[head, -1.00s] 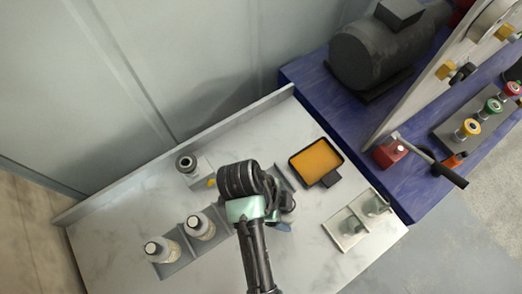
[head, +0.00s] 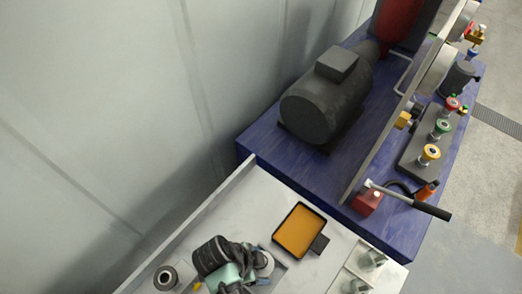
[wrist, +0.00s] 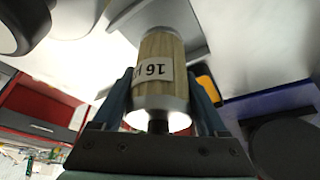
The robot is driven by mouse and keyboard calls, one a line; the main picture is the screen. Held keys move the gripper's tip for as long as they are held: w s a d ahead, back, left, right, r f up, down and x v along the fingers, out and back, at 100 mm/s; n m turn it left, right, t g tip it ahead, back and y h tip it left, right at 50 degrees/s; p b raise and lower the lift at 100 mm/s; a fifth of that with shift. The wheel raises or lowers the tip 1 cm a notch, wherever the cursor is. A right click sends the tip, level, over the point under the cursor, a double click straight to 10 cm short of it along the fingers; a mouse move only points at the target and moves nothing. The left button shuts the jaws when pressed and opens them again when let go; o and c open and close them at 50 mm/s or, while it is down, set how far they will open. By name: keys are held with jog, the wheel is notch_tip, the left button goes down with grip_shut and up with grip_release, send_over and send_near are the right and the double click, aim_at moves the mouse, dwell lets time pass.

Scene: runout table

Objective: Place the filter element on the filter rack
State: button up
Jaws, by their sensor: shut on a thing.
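The filter element (wrist: 162,48), a pleated tan cylinder with pale end caps and a label reading "16", upside down in the wrist view, is between the two fingers of my gripper (wrist: 160,85). My gripper is shut on it. In the head view my arm's end is at the bottom edge, over the pale table (head: 235,212), and hides most of what it holds. A grey strip (head: 278,274) beside it may be one end of the filter rack; the rest is hidden or out of frame. I cannot tell whether the element touches it.
An orange-filled black tray (head: 300,231) lies right of my gripper. A pale block with fittings (head: 340,283) is at the table's lower right. A small fitting (head: 166,278) stands on the left. Beyond are a blue bench (head: 270,137), a dark motor (head: 325,100) and a red-based lever (head: 367,203).

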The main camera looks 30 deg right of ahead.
jog(key=shift+f, duration=1.4)
jog(key=shift+f, duration=0.1)
jog(key=o, duration=1.5)
